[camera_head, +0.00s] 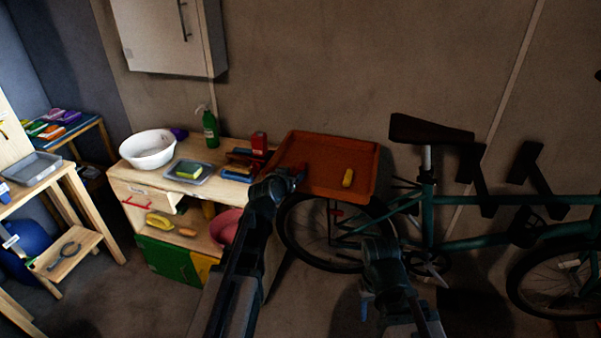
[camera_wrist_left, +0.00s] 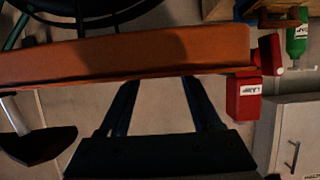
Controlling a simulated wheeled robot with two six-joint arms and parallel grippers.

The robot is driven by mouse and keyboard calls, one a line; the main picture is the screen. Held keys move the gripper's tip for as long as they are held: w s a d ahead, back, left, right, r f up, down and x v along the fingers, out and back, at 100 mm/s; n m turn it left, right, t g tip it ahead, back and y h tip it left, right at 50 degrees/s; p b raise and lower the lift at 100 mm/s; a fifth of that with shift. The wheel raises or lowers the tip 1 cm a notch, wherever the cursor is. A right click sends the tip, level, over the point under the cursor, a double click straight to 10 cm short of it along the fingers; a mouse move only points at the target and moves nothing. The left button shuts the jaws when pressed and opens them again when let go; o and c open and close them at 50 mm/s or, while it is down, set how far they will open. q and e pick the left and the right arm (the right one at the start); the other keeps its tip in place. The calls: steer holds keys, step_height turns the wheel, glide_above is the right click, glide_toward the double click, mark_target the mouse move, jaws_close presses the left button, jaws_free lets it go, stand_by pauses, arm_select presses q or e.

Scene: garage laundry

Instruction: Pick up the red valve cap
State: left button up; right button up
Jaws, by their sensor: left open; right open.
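I cannot clearly make out a red valve cap. A small red patch (camera_head: 299,168) shows at my left gripper, by the left edge of the orange tray (camera_head: 362,150); I cannot tell what it is. My left gripper (camera_head: 284,179) is open. In the left wrist view its two fingers (camera_wrist_left: 160,92) are apart with nothing between them, and the tray's edge (camera_wrist_left: 90,62) crosses ahead of them. My right gripper (camera_head: 378,248) is open, low in front of the bicycle; its fingertips are hard to see.
A red labelled container (camera_head: 259,143) stands left of the tray; it also shows in the left wrist view (camera_wrist_left: 243,98). A yellow object (camera_head: 347,177) lies in the tray. A white bowl (camera_head: 148,149) and a green bottle (camera_head: 210,129) stand on the bench. A bicycle (camera_head: 440,240) is at the right.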

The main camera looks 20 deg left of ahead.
mark_target(298, 171)
arm_select(q)
steer(key=x, duration=0.1)
steer(key=b+x, duration=0.1)
steer(key=x, duration=0.1)
steer(key=b+x, duration=0.1)
steer(key=x, duration=0.1)
steer(key=shift+d+f, duration=0.25)
steer(key=shift+d, duration=0.15)
jaws_close()
